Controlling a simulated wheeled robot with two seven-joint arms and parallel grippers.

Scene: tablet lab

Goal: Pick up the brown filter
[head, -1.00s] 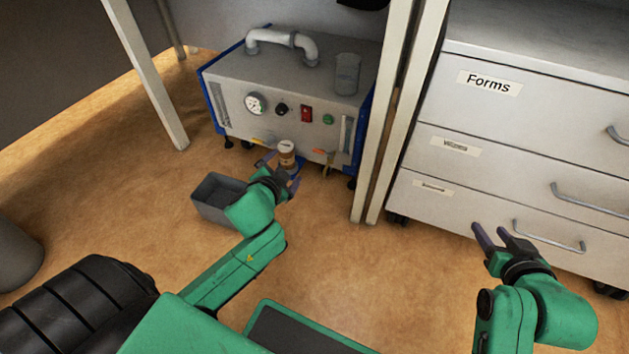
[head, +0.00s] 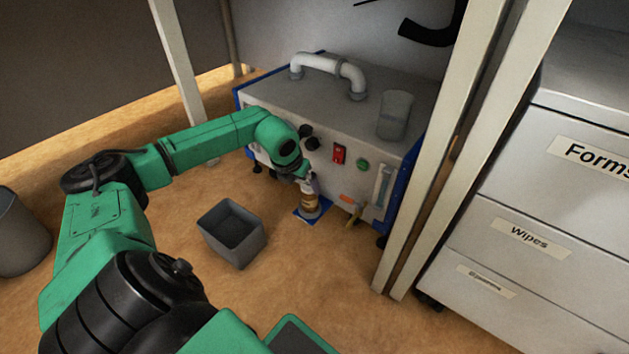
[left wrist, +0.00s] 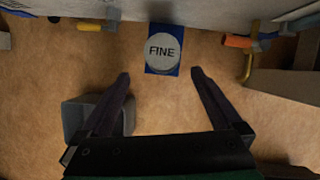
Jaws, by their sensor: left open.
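The brown filter (head: 310,205) stands upright on a blue patch (head: 312,217) on the floor, in front of the grey machine. In the left wrist view its round pale top (left wrist: 162,50) reads "FINE". My left gripper (head: 307,184) is at the filter's upper part in the head view, partly hidden by my arm. In the left wrist view the left gripper (left wrist: 160,76) is open, its two fingers spread. The filter top lies just beyond the fingertips, between their lines, and nothing is held. My right gripper is out of view.
A grey open bin (head: 232,233) stands on the floor left of the filter. The machine (head: 350,125) is close behind, with an orange-and-yellow valve (head: 352,207) to the right. White posts (head: 440,160) and a drawer cabinet (head: 540,190) stand further right.

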